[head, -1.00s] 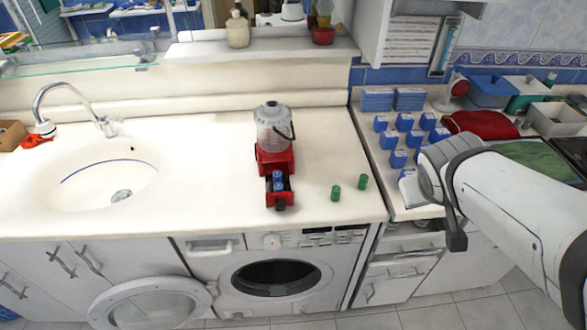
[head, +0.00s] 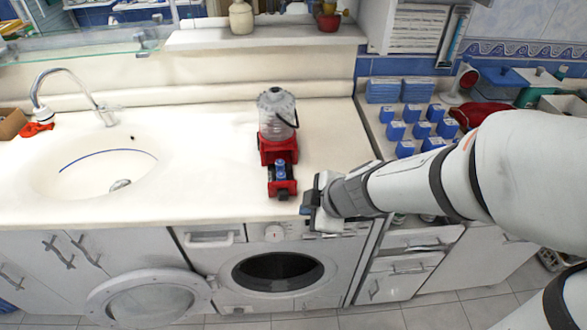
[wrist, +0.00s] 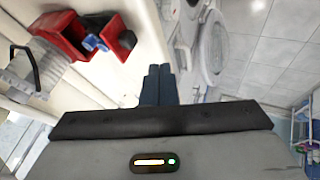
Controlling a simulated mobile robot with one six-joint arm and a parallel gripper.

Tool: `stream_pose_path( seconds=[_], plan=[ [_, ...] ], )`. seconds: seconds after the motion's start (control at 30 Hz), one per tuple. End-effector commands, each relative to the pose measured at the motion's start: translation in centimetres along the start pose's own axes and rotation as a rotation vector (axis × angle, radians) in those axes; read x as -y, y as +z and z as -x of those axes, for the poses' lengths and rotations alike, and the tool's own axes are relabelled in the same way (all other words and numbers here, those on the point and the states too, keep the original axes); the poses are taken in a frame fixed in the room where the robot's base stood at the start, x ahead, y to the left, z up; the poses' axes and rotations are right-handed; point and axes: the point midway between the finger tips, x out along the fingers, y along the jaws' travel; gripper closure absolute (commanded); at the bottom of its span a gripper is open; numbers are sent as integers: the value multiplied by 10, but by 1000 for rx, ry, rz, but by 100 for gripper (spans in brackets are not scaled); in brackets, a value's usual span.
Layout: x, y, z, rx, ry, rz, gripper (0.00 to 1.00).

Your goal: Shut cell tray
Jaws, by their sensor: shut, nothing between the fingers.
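The cell tray (head: 282,189) is a small red drawer pulled out from the front of a red-based lantern (head: 277,130) with a clear top, standing on the white counter. A blue cell (head: 281,171) lies in the tray. In the wrist view the open tray (wrist: 122,40) and the blue cell (wrist: 95,42) show at the upper left, beside the lantern base (wrist: 58,32). My gripper (head: 307,201) is just right of the tray front, near the counter's front edge. Its dark fingers (wrist: 158,72) are together, empty and apart from the tray.
A washing machine (head: 278,270) with its round door open stands below the counter. The sink (head: 92,170) is at the left. Several blue boxes (head: 405,128) stand at the right behind my arm. The counter left of the lantern is clear.

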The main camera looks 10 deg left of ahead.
Motion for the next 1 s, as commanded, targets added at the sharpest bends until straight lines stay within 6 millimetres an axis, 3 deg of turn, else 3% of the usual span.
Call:
stream_pose_path(
  seconds=[0.6, 0.87, 1.0],
  plan=[
    [2, 2, -44, 6, 2, -4, 100],
    [4, 6, -102, 6, 4, -2, 100],
    [-20, 3, -104, 7, 5, -3, 100]
  ],
)
